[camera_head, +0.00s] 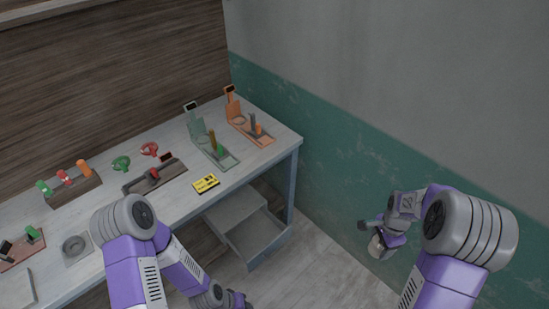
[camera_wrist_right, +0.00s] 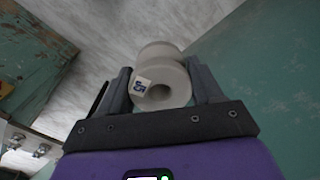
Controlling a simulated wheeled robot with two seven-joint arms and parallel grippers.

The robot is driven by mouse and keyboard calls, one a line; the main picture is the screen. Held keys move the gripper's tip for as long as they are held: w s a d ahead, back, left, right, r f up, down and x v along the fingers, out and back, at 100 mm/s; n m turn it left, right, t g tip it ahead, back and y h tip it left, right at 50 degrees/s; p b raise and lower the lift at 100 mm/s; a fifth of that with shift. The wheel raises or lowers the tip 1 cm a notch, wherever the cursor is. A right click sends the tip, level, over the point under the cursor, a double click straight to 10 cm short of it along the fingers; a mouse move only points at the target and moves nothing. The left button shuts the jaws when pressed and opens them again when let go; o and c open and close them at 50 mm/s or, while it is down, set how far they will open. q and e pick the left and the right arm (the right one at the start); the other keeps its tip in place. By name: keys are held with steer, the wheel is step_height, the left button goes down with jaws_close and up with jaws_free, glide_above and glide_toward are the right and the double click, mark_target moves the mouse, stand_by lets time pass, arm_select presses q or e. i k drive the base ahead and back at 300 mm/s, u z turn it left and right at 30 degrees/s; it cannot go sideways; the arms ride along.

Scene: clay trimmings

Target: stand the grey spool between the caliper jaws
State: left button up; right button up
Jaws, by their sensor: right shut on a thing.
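The grey spool (camera_wrist_right: 160,60) is pale, with two round flanges, a hole in its end and a white tag with a blue mark. My right gripper (camera_wrist_right: 160,82) is shut on it, one finger on each side. In the head view the spool (camera_head: 378,247) hangs in the right gripper (camera_head: 372,233), off to the right of the bench. Which bench fixture is the caliper is unclear; a dark fixture (camera_head: 143,184) with a red part and small display is one candidate. My left gripper (camera_head: 238,300) is low at the bottom edge, its fingers unclear.
An open drawer (camera_head: 258,240) juts out below. The green wall (camera_head: 330,140) is at the right.

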mark_target(142, 187)
steer(key=u, duration=1.15)
steer(key=i, duration=1)
steer(key=u, duration=1.25)
steer(key=i, duration=0.5)
steer(key=u, duration=3.75)
